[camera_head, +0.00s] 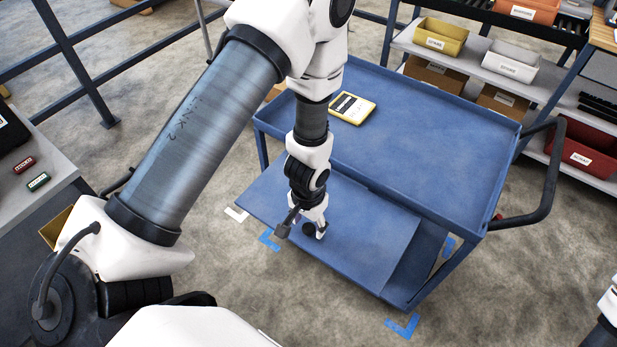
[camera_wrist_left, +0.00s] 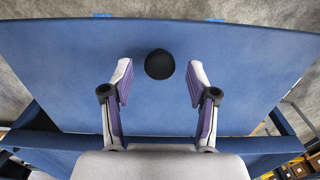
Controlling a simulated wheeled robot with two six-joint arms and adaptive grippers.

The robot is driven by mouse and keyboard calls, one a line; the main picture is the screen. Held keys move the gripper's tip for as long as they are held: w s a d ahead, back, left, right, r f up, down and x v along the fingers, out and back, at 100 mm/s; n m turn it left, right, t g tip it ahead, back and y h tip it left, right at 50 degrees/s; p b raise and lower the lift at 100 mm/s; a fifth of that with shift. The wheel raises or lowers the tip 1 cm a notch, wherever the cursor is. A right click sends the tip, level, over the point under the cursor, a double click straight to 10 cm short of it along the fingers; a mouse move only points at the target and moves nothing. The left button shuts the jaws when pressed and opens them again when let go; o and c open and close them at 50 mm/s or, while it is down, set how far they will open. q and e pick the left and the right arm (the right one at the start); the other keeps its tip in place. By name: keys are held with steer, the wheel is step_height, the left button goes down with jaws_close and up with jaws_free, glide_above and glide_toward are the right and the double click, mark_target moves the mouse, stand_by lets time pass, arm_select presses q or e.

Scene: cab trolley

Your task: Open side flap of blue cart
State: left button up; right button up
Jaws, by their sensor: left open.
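The blue cart (camera_head: 440,170) stands in the middle of the head view. Its side flap (camera_head: 375,240) is a flat blue panel on the near side, standing out at a slant from the cart, with a gap beside the right-hand leg. It also fills most of the left wrist view (camera_wrist_left: 240,60). A round black knob (camera_wrist_left: 159,64) is on the flap. My left gripper (camera_head: 315,232) is over the flap, its fingers open. In the left wrist view the knob lies between and slightly beyond the fingertips (camera_wrist_left: 160,78); I cannot tell whether they touch. My right gripper is out of view.
A yellow-edged device (camera_head: 352,107) lies on the cart top. A dark handle (camera_head: 545,190) sticks out at the cart's right. Shelves with bins (camera_head: 512,60) stand behind. Blue tape (camera_head: 403,326) marks the floor; bare floor lies in front. A grey table (camera_head: 30,190) is at left.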

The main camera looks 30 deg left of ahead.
arm_select(q)
steer(key=shift+r, duration=2.3)
steer(key=shift+s, duration=0.1)
steer(key=s+f+b, duration=0.2)
steer(key=s+f, duration=1.2)
steer(key=s, duration=0.1)
steer(key=shift+a+n+b, duration=0.3)
steer(key=shift+a+n, duration=0.1)
steer(key=shift+a, duration=0.05)
